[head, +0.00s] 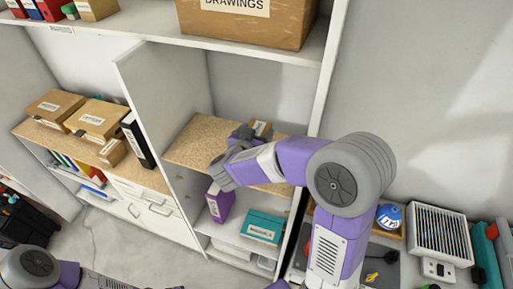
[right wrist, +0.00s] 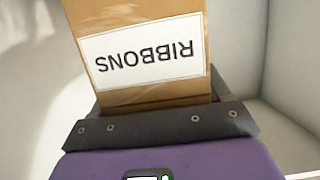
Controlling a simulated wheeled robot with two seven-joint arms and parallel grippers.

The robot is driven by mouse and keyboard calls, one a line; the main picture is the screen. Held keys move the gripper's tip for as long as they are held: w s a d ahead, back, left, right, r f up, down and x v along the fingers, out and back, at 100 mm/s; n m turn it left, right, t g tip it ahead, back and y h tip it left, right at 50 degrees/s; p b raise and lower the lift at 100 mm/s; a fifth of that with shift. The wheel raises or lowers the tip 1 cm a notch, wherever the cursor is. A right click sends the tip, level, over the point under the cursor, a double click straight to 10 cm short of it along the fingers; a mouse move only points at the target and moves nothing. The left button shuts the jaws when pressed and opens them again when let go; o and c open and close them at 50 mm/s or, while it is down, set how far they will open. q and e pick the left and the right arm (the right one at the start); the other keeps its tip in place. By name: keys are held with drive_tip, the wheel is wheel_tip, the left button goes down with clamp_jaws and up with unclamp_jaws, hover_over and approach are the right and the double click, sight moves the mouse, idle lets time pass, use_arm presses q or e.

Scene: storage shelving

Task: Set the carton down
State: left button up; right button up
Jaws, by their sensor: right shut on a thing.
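The carton is a small brown box with a white label reading RIBBONS; in the right wrist view the carton (right wrist: 150,85) fills the middle, its label upside down. In the head view the carton (head: 262,128) shows only in part, beyond my right gripper (head: 246,132). My right gripper is shut on it, with the dark jaws (right wrist: 160,125) across its near end. It is over the wooden shelf board (head: 195,140) in the middle bay. I cannot tell whether the carton touches the board. My left gripper is not in view.
A white upright panel (head: 150,100) bounds the bay on the left. Above is a shelf with a large DRAWINGS box (head: 250,25). The board's left part is bare.

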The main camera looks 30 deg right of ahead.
wheel_tip(320, 180, down, 6)
drive_tip(key=shift+r+b, duration=0.25)
drive_tip(key=shift+b, duration=0.05)
drive_tip(key=shift+f, duration=0.35)
drive_tip(key=o, duration=1.1)
drive_tip(key=shift+f, duration=0.1)
drive_tip(key=shift+r, duration=0.25)
drive_tip(key=shift+s+a, duration=0.25)
drive_tip(key=v, duration=1.1)
drive_tip(key=shift+s+a+r, duration=0.1)
